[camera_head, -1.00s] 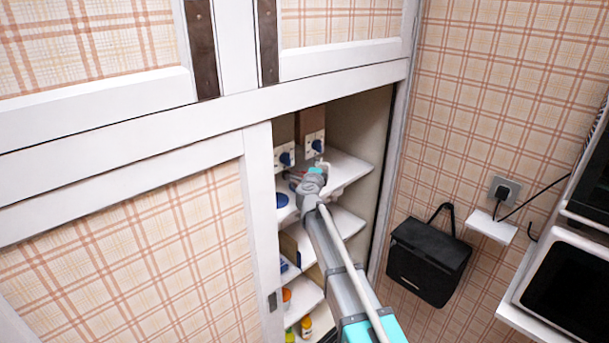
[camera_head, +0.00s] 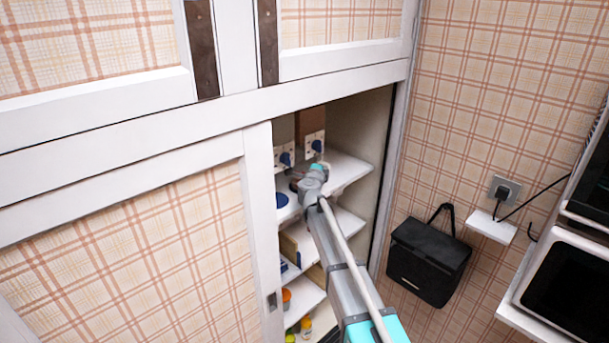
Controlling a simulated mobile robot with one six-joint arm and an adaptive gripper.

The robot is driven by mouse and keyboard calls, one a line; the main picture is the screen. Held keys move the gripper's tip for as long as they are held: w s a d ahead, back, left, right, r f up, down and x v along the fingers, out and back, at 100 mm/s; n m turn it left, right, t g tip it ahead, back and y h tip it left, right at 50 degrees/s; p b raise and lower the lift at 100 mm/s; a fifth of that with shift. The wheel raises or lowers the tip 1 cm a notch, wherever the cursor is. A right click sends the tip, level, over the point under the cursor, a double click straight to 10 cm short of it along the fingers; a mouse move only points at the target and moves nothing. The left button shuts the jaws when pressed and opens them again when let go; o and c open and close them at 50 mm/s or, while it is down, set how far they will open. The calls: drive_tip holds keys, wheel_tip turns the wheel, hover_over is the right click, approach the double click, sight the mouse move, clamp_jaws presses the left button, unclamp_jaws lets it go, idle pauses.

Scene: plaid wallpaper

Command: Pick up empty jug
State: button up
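My gripper (camera_head: 312,168) is at the end of my grey arm, inside the open cupboard over its upper shelf (camera_head: 350,168). My own wrist covers the fingers, so I cannot see whether they are open or shut, or hold anything. I cannot make out a jug for certain. A small pale shape just right of my wrist is too small to tell from the shelf edge.
White boxes with dark blue round fronts (camera_head: 285,158) stand at the back of the upper shelf, and a blue round item (camera_head: 282,200) lies at its left. Small jars (camera_head: 287,297) sit on lower shelves. The white door frame (camera_head: 262,210) closes off the left. A black bag (camera_head: 429,262) hangs right.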

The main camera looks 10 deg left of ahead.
clamp_jaws()
drive_tip(key=shift+r+p, duration=0.3)
drive_tip(key=shift+p, duration=0.05)
idle(0.4)
drive_tip(key=shift+r+p, duration=0.45)
drive_tip(key=s+d, duration=1.1)
drive_tip(key=d, duration=0.3)
idle(0.7)
drive_tip(key=shift+d, duration=0.1)
idle(0.7)
